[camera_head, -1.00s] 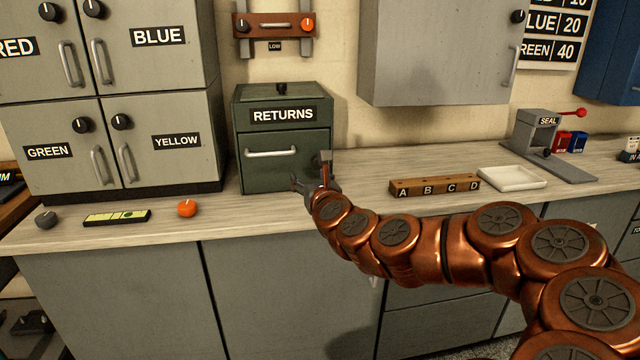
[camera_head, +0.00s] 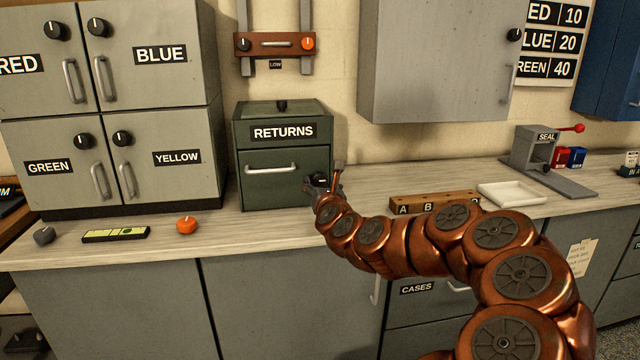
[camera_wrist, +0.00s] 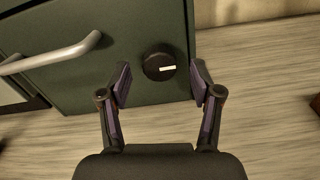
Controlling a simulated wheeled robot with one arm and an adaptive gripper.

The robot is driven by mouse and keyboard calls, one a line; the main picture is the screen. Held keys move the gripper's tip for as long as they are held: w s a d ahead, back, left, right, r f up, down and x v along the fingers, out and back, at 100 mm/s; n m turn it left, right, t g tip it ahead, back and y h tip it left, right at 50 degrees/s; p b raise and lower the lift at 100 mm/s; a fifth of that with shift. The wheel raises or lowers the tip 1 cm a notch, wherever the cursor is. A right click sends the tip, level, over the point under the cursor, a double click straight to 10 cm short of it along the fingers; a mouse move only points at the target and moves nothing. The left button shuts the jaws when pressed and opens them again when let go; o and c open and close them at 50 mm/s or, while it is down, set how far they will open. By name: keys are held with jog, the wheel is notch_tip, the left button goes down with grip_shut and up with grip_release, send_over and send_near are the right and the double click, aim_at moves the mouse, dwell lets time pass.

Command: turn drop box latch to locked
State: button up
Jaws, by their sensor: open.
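The green drop box (camera_head: 284,133) labelled RETURNS stands on the counter, with a silver handle (camera_head: 270,168) across its front door. In the wrist view, a round black latch knob (camera_wrist: 158,66) with a white mark sits on the door's right side. The mark points to the right, nearly level. My gripper (camera_wrist: 163,85) is open, with one finger on each side of the knob's lower part in the picture; I cannot tell whether they touch it. In the head view my gripper (camera_head: 328,178) is at the box's right front and hides the knob.
Another black knob (camera_head: 281,105) sits on top of the box. Cabinets with knobs (camera_head: 110,110) stand at the left. A wooden rack (camera_head: 434,203) and a white tray (camera_head: 511,193) lie to the right. The counter (camera_head: 240,222) before the box is bare.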

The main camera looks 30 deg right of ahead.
jog(key=shift+w+d, duration=0.15)
jog(key=shift+w, duration=0.2)
jog(key=c, duration=1.1)
jog(key=shift+c, duration=0.2)
